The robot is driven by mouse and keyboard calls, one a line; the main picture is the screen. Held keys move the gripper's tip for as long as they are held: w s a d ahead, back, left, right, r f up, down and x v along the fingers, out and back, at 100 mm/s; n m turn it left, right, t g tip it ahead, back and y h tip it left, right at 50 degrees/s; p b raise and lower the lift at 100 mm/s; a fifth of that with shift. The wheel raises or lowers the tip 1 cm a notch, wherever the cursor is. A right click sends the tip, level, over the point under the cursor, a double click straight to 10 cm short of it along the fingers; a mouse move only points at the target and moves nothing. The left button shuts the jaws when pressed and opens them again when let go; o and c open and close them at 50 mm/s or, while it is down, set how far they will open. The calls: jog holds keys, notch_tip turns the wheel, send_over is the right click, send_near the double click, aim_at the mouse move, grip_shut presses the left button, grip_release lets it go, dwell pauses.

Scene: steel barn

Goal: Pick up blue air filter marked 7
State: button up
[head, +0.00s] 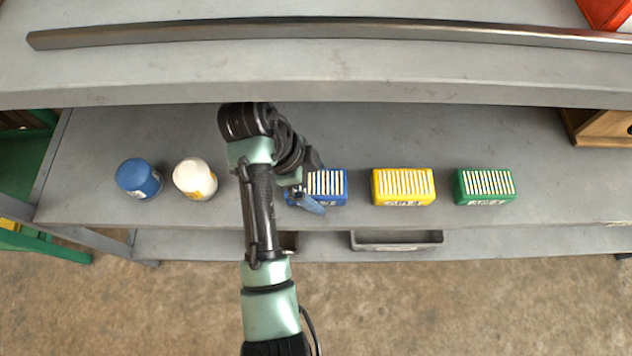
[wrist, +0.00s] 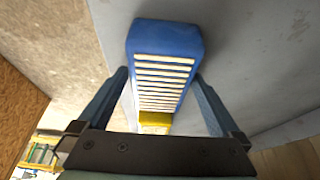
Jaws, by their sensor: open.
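The blue air filter (head: 331,190) with white pleats stands on the middle shelf, partly hidden behind my gripper in the head view. Its number cannot be read. My gripper (head: 306,198) is open at its left end. In the wrist view the blue filter (wrist: 165,40) lies between and beyond the two open fingers (wrist: 160,76), with one finger along each side. Whether the fingers touch it cannot be told.
A yellow filter (head: 403,186) and a green filter (head: 484,186) stand to the right. A blue-capped (head: 139,179) and a white canister (head: 195,178) stand left. A grey tray (head: 397,241) sits below.

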jog(key=c, duration=1.3)
jog(key=shift+o, duration=0.2)
